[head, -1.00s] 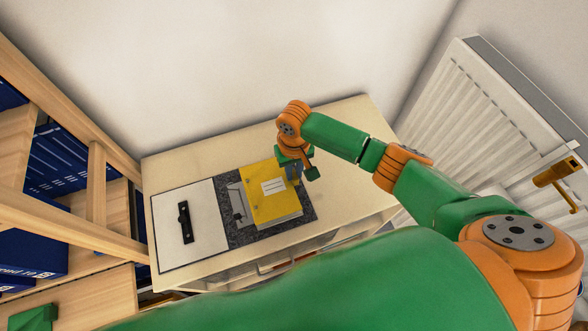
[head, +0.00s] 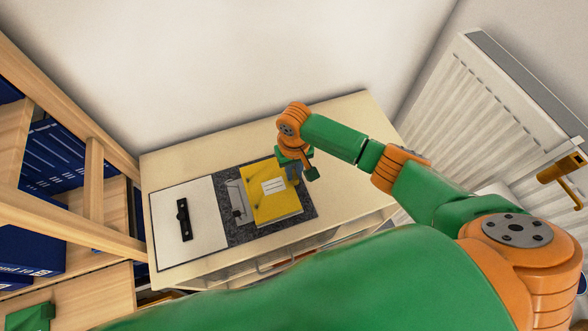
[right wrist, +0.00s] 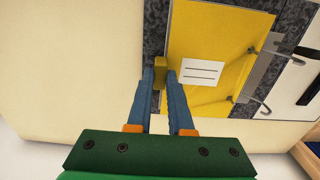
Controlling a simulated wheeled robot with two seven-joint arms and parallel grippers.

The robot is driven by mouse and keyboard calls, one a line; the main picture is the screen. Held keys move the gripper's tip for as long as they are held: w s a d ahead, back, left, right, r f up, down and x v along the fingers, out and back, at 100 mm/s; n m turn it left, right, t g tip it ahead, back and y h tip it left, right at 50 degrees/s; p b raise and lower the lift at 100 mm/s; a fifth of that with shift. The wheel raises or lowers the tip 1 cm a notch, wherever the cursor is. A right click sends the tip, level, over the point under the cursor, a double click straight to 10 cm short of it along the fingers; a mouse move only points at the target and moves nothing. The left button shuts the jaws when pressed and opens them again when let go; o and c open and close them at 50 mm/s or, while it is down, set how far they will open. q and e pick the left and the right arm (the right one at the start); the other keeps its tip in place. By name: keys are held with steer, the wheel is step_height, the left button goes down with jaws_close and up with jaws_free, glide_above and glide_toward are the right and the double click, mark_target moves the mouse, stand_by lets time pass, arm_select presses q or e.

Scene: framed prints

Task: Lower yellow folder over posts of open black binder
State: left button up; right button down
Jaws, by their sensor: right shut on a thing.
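The yellow folder (head: 268,203), with a white label, lies flat or nearly flat over the dark speckled right half of the open binder (head: 308,207). It also fills the middle of the right wrist view (right wrist: 206,45). My right gripper (head: 297,174) is shut on a small yellow tab at the folder's right edge; its fingertips (right wrist: 160,75) pinch that tab in the wrist view. Curved metal posts (right wrist: 262,104) show by the folder's opposite edge; I cannot tell whether they pass through its holes. The binder's left cover (head: 206,205) lies open, white inside. My left gripper is not seen.
A black bar (head: 184,220) lies on the white cover. The pale tabletop (head: 345,140) is clear behind and right of the binder. A wooden shelf with blue binders (head: 55,160) stands left; a white radiator (head: 490,120) is at the right wall.

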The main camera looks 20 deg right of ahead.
steer(key=shift+f, duration=0.1)
steer(key=c, duration=0.7)
jaws_free()
steer(key=shift+c, duration=0.2)
step_height(320, 180, up, 5)
steer(key=p, duration=0.5)
steer(key=shift+r, duration=1)
